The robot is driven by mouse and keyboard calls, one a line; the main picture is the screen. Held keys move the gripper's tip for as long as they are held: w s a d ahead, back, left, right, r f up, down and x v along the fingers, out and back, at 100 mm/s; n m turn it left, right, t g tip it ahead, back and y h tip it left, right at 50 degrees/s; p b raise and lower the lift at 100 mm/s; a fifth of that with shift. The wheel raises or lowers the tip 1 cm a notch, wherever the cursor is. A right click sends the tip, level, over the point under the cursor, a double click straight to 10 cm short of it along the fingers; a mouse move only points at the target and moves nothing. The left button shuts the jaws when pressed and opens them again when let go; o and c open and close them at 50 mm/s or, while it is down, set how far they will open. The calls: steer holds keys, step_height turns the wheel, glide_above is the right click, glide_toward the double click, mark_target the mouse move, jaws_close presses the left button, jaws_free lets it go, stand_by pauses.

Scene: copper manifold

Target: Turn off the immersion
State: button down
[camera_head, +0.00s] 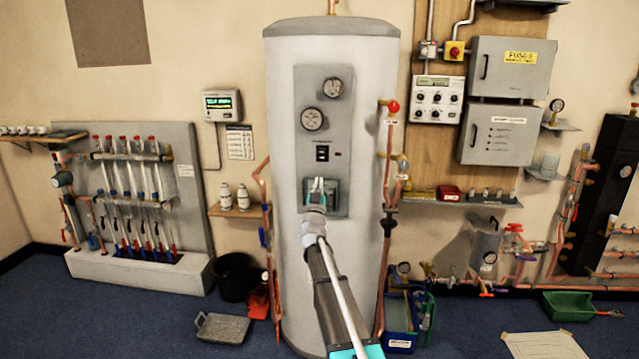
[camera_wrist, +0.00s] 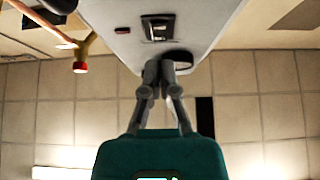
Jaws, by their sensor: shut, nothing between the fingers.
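The tall grey-white cylinder (camera_head: 350,250) stands in the middle of the head view with a grey control panel (camera_head: 301,95) on its front. A small black switch (camera_head: 322,153) sits on the panel under two round dials. A similar dark switch with a pale frame (camera_wrist: 157,28) shows in the upside-down wrist view. A small reddish spot (camera_head: 338,154) is to its right in the head view. My gripper (camera_head: 317,184) appears just below the switch, in front of a greenish-grey box. In the wrist view my gripper (camera_wrist: 160,68) is shut and empty. I cannot tell whether it touches anything.
Copper pipes with a red knob (camera_head: 393,107) run up the cylinder's right side. The wall controller (camera_head: 437,99) and fuse box (camera_head: 512,67) are farther right. A lit display (camera_head: 222,105) hangs left. A black bucket (camera_head: 236,278) and blue crate (camera_head: 402,325) stand by the cylinder's base.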

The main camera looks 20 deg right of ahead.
steer(key=shift+s+a+f+b, duration=0.2)
steer(key=shift+s+f+b, duration=0.15)
steer(key=shift+f+b, duration=0.25)
steer(key=shift+s+a+f+b, duration=0.25)
steer(key=shift+s+f+b, duration=0.2)
steer(key=shift+f, duration=0.25)
steer(key=shift+s+a+f+b, duration=0.2)
steer(key=shift+s+f+b, duration=0.1)
steer(key=shift+f+b, duration=0.35)
steer(key=shift+a, duration=0.1)
steer(key=s+a+f+n+g+y, duration=0.3)
steer(key=s+a+f+g+y, duration=0.25)
steer(key=a+f, duration=0.35)
steer(key=s+a+f+n+g+y, duration=0.3)
steer(key=s+a+f+g+y, duration=0.15)
steer(key=a+f+y, duration=0.4)
steer(key=s+a+f+g+h, duration=0.15)
steer(key=s+f+g, duration=0.35)
steer(key=s+f, duration=0.6)
steer(key=s+a+g, duration=0.2)
steer(key=s+g, duration=0.5)
steer(key=s, duration=1.1)
step_height(320, 180, up, 18)
steer(key=p, duration=1.9)
steer(key=shift+w+d+r, duration=0.15)
steer(key=shift+w, duration=0.05)
